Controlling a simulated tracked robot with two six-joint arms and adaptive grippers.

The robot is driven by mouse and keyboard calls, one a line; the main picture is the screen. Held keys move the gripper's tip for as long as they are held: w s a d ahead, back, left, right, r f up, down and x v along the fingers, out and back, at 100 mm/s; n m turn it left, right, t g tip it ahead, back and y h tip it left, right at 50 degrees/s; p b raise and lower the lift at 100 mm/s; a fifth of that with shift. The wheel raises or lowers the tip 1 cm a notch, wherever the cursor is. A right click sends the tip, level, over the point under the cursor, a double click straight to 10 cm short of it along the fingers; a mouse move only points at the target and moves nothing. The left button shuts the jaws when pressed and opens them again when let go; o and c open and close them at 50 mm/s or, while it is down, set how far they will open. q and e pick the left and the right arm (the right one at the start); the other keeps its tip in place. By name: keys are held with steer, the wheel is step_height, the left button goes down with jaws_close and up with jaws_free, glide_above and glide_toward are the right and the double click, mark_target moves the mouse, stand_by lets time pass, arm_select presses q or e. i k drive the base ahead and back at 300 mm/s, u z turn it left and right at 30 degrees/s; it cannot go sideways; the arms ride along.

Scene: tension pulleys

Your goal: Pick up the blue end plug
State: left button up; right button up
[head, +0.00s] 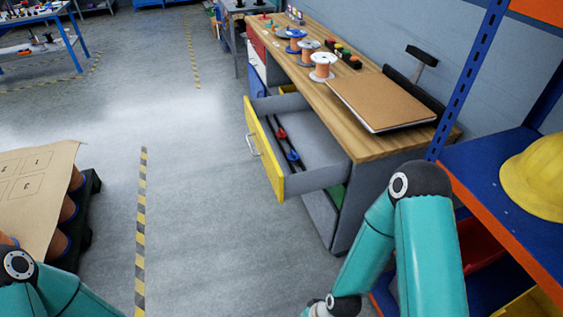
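The open drawer (262,158) with a yellow front juts out from the wooden workbench. A small blue piece (294,155), which looks like the blue end plug, lies inside it on or against a dark rod. A red piece (281,133) lies just behind it, by the dark rods. The pieces are too small to make out in detail. Only links of my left arm show at the bottom left and of my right arm at the bottom right. Neither gripper shows, and neither arm reaches the drawer.
The workbench (330,88) carries wire spools (322,66) and a flat brown-topped case (381,100). A blue shelf with a yellow helmet (535,178) stands at the right. A printed brown sheet (38,185) covers a stack at the left. The floor (200,220) before the drawer is clear.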

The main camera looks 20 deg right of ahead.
mark_target(293, 156)
steer(key=z, duration=0.1)
steer(key=i, duration=0.95)
steer(key=u, duration=0.2)
steer(key=k, duration=0.85)
steer(key=z, duration=0.2)
steer(key=i, duration=0.7)
